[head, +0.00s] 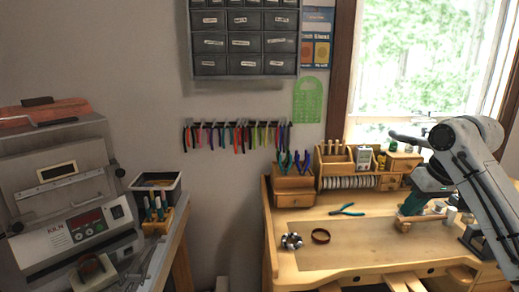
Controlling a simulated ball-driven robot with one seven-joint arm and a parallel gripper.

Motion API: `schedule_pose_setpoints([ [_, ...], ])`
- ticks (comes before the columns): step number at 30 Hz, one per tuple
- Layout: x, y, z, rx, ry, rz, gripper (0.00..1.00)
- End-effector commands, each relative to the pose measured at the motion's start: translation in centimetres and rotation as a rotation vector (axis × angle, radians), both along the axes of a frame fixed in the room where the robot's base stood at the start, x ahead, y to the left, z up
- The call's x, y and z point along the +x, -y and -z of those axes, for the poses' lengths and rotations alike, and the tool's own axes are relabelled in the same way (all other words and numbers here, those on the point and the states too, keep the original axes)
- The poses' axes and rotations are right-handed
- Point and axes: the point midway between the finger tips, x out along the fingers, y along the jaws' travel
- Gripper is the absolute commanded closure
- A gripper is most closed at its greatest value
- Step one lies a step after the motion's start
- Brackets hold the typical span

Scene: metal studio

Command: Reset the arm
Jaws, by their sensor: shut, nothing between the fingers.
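My arm rises from the lower right in the head view and bends at a pale joint in front of the window. My gripper (397,136) appears as a dark, narrow shape at the left end of the arm, in front of the windowsill. It is shut and empty, in the air above the back of the wooden workbench (345,243). Its fingers are small and hard to make out at this size. Dark parts below the joint hide some of the bench's right side.
Pliers (347,209), a dark ring (320,236) and a small metallic item (291,241) lie on the bench. A wooden organizer (343,172) stands at its back. A grey machine (72,205) stands at left. The bench's front middle is mostly clear.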

Motion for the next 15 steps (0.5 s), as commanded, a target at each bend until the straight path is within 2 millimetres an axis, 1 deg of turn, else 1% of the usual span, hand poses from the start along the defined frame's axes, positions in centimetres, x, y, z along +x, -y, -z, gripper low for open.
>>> schedule_pose_setpoints([
  [1,-0.3,-1.6,2.0,0.022,-0.001,-0.015,1.00],
  [6,-1.5,-5.6,7.2,0.074,0.009,-0.036,1.00],
  [11,-3.6,-8.8,12.0,0.116,0.011,-0.038,1.00],
  [15,-6.1,-11.2,15.9,0.145,0.004,-0.028,1.00],
])
